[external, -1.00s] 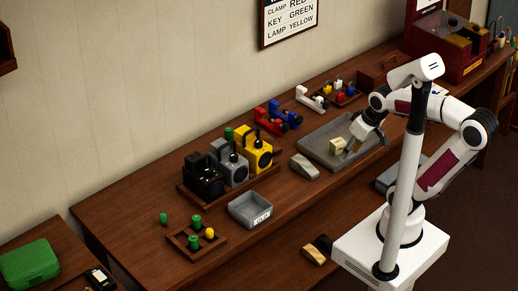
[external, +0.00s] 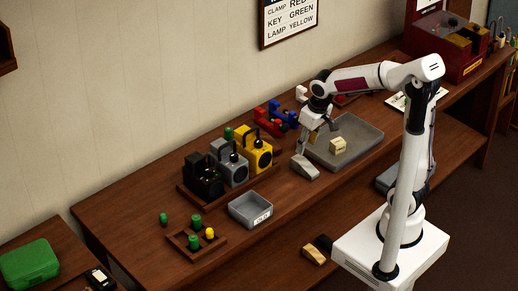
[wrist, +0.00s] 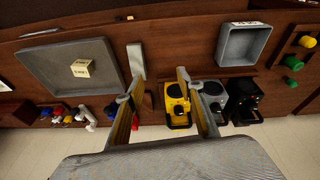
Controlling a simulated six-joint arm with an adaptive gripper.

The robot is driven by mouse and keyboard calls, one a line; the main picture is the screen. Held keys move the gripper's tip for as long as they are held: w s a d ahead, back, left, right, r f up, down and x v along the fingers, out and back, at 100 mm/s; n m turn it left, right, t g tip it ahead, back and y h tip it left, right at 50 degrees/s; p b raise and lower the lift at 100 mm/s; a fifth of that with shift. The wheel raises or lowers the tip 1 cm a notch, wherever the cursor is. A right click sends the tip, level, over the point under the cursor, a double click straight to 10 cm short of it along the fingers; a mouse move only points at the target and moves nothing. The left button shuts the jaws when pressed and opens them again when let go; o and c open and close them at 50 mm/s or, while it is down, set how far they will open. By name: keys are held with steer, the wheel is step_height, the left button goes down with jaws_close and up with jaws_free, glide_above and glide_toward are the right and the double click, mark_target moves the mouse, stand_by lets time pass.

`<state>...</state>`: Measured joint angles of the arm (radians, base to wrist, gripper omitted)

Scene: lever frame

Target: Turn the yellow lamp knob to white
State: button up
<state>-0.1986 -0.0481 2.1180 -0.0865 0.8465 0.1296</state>
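The yellow lamp (external: 256,153) stands upright at the right end of a row of three lamps, beside a grey lamp (external: 230,165) and a black lamp (external: 203,178). A dark round part shows on its front; its knob setting is too small to read. The yellow lamp also shows in the wrist view (wrist: 177,105), near the right finger. My gripper (external: 316,140) is open and empty, pointing down to the right of the yellow lamp and apart from it. Its two spread fingers also show in the wrist view (wrist: 160,78).
A grey wedge-shaped block (external: 305,168) lies below my gripper. A grey tray (external: 362,137) with a pale cube (external: 338,145) is to the right. Red and blue clamps (external: 277,118) stand behind. A small grey bin (external: 250,210) is in front of the lamps.

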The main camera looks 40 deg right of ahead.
steer(key=w+a+f, duration=0.2)
steer(key=w+a, duration=0.2)
steer(key=w, duration=0.6)
steer(key=m+t, duration=0.2)
glide_toward(259, 141)
steer(key=f, duration=0.1)
steer(key=shift+w+a+m, duration=0.1)
steer(key=shift+w+m, duration=0.15)
steer(key=shift+m, duration=0.05)
steer(key=shift+f, duration=0.1)
steer(key=shift+x, duration=3.85)
jaws_close()
